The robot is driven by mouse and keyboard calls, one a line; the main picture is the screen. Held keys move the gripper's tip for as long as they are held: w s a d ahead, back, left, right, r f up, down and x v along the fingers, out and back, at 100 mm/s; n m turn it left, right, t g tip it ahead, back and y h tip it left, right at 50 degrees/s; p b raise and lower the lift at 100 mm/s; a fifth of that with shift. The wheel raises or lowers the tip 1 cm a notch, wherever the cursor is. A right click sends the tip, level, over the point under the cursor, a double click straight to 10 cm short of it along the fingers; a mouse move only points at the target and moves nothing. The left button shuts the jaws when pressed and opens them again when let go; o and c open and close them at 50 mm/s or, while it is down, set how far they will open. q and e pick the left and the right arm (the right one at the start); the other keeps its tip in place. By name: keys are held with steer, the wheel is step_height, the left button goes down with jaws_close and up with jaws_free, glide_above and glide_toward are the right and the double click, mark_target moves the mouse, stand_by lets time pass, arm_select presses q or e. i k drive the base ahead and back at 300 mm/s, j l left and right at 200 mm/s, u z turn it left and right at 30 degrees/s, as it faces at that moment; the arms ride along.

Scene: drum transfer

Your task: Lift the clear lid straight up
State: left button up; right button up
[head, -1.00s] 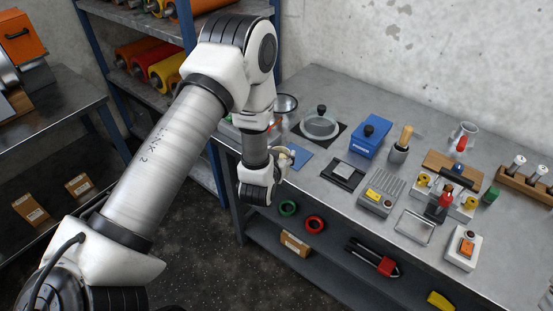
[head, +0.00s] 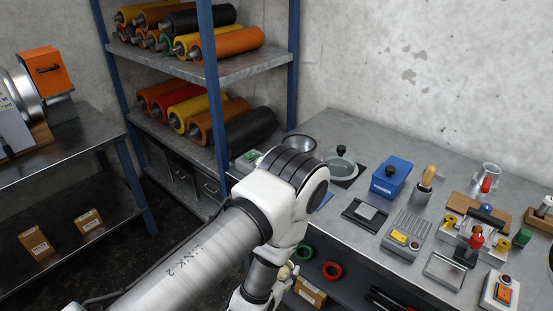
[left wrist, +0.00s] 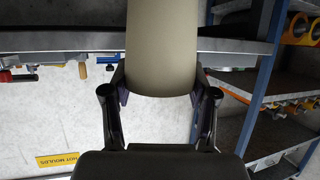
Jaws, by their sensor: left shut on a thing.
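The clear lid (head: 328,163) with its black knob lies on a round grey dish on a dark square mat (head: 362,171) at the back of the bench. My own arm link hides part of the mat's left side. My left gripper (head: 287,272) is low in front of the bench, mostly behind my arm and apart from the lid. In the left wrist view, the left gripper (left wrist: 160,97) is shut on a smooth tan rounded thing (left wrist: 162,50). The lid is not seen in that view. My right gripper is not in view.
A blue box (head: 391,177) with a black knob stands right of the lid. A metal bowl (head: 300,144) stands to its left. Shelves with coloured rollers (head: 232,42) rise behind my arm. Several tools crowd the bench's right side.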

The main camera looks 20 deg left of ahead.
mark_target(341, 162)
steer(key=i+j+u, duration=0.1)
steer(key=j+u, duration=0.3)
steer(key=i+j+u, duration=0.15)
steer(key=u, duration=0.25)
steer(key=i+j+u, duration=0.2)
steer(key=u, duration=0.15)
steer(key=i+j+u, duration=0.2)
steer(key=u, duration=0.2)
steer(key=i+j, duration=0.2)
steer(key=i, duration=0.25)
steer(key=i+j, duration=0.2)
steer(key=i, duration=0.2)
steer(key=i+l+z, duration=0.05)
